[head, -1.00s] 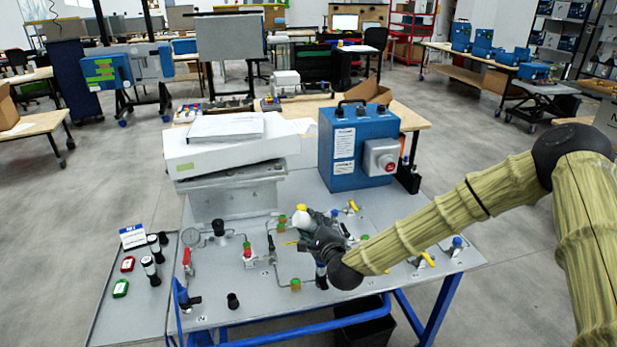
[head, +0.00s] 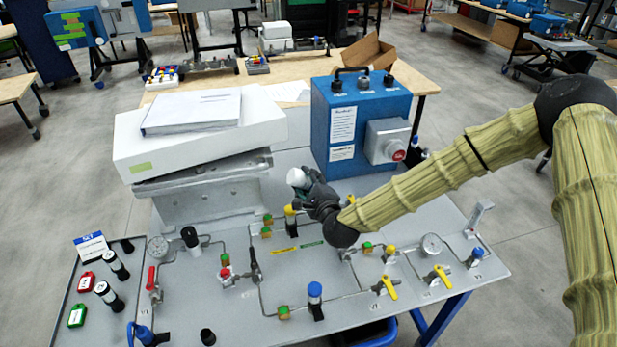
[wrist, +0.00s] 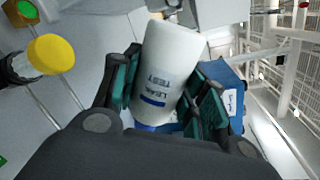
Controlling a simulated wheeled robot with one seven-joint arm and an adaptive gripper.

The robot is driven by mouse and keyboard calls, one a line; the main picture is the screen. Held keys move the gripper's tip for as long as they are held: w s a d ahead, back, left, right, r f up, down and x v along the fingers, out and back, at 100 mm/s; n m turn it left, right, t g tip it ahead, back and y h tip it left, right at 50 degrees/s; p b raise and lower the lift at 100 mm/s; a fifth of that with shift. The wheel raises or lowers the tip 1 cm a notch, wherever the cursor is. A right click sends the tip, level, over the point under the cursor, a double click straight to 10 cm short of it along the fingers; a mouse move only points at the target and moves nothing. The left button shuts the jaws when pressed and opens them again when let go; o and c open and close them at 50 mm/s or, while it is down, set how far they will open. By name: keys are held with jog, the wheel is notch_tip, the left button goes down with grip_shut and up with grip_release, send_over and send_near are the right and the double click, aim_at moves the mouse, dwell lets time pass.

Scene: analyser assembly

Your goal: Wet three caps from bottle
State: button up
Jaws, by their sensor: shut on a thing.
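My gripper (head: 306,190) is shut on a white bottle (head: 297,178). In the wrist view the bottle (wrist: 166,75) lies between the green finger pads, with "LEAK TEST" lettering and a blue band. A yellow-capped black fitting (head: 290,214) stands on the panel just below and left of my gripper; its yellow cap (wrist: 50,54) is left of the bottle in the wrist view, apart from it. A blue-capped fitting (head: 315,298) stands nearer the front. A black-capped fitting (head: 190,238) stands at the left. The bottle's nozzle is not clearly visible.
The grey panel (head: 240,316) carries pipes, gauges and yellow-handled valves (head: 437,274). A blue box (head: 335,130) stands behind my gripper. A white box (head: 190,155) on a metal block stands back left. A side tray (head: 78,262) holds tags and black-and-white cylinders.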

jog(key=shift+s+a+f, duration=0.1)
jog(key=shift+s+a, duration=0.15)
jog(key=shift+s, duration=0.55)
jog(key=shift+s+f+b, duration=0.15)
jog(key=shift+s+b, duration=0.05)
jog(key=shift+b, duration=0.1)
jog(key=shift+w+d+f+b, duration=0.1)
jog(key=shift+w+f+b, duration=0.1)
jog(key=shift+f, duration=0.4)
jog(key=shift+w+a+f+b, duration=0.1)
jog(key=shift+w+f+b, duration=0.15)
jog(key=shift+f, duration=0.35)
jog(key=shift+w+d+f+b, duration=0.1)
jog(key=shift+w+f+b, duration=0.1)
jog(key=shift+f, duration=0.4)
jog(key=shift+s, duration=0.1)
jog(key=shift+r+p, duration=0.85)
jog(key=shift+r, duration=1.7)
